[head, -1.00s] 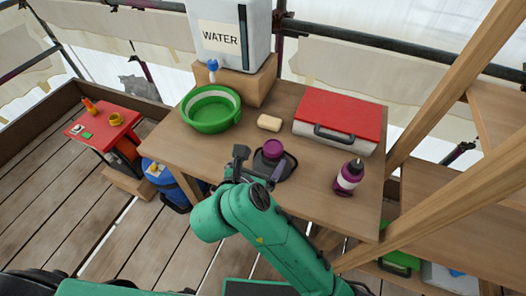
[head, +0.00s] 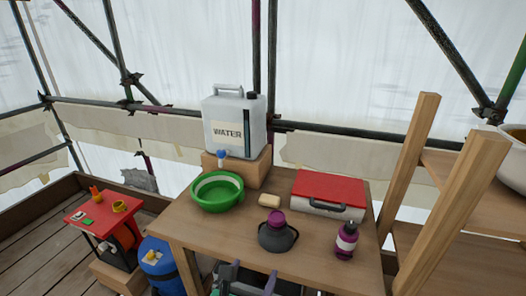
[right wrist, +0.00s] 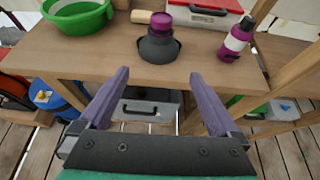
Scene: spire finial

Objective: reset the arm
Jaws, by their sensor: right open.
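My right gripper (right wrist: 158,100) is open and empty in the right wrist view, its two purple-grey fingers spread in front of the table's front edge. In the head view only its tips (head: 243,279) show at the bottom, below the table edge. A dark grey pot-like vessel with a purple top (head: 277,232) stands on the wooden table (head: 215,240). It also shows in the right wrist view (right wrist: 158,45), beyond the fingers and apart from them. My left gripper is not in view.
A water container (head: 234,125) stands on a wooden block behind. Wooden posts (head: 408,170) rise at right. A red side table (head: 103,212) stands left.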

